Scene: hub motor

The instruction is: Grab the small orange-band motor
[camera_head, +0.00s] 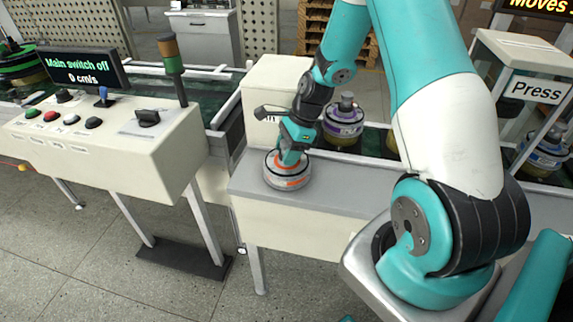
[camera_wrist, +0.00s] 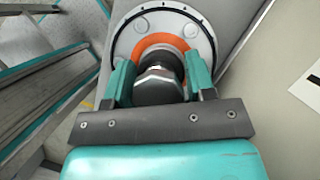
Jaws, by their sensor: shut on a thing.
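The small orange-band motor (camera_head: 287,176) is a low grey-white disc with an orange ring, standing on the grey top of a white bench. In the wrist view the motor (camera_wrist: 128,38) shows its pale flange with bolts, the orange ring and a dark, metallic central shaft. My gripper (camera_head: 290,155) is directly above the motor, pointing down. In the wrist view my gripper (camera_wrist: 158,75) has its two teal fingers on either side of the shaft, shut on it. The motor's underside is hidden, and I cannot tell whether it is lifted off the bench.
A purple-band motor (camera_head: 343,120) stands on the conveyor behind the bench. A control console (camera_head: 105,140) with buttons and a "Main switch off" screen (camera_head: 82,68) is at left. A press (camera_head: 530,85) is at right. The bench top (camera_head: 345,190) right of the motor is clear.

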